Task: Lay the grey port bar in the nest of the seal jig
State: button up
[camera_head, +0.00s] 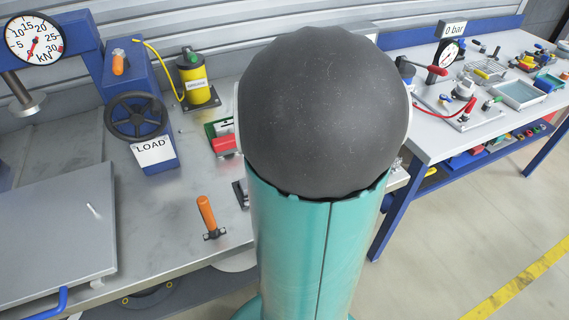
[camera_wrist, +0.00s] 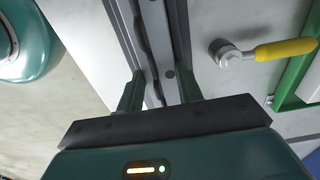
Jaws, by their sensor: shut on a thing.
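In the wrist view my gripper (camera_wrist: 160,88) has its two dark green fingers on either side of a long grey bar (camera_wrist: 158,30), which I take to be the port bar. It is shut on it. The bar runs up the picture between the fingers and out at the top edge, with dark holes or marks along it. Dark and light strips lie along its sides, and I cannot tell whether they are parts of the seal jig. In the head view my arm covers the middle, and gripper and bar are hidden. I cannot make out the nest.
In the wrist view a yellow-handled tool (camera_wrist: 285,49) and a green frame (camera_wrist: 292,85) lie to the right. In the head view a press (camera_head: 137,100), an orange-handled tool (camera_head: 207,215) and a yellow canister (camera_head: 194,78) stand on the bench. A second bench (camera_head: 440,140) is crowded.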

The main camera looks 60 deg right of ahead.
jog(key=o, duration=1)
jog(key=shift+o, duration=0.2)
notch_tip(320, 180, up, 14)
jog(key=shift+f, duration=0.1)
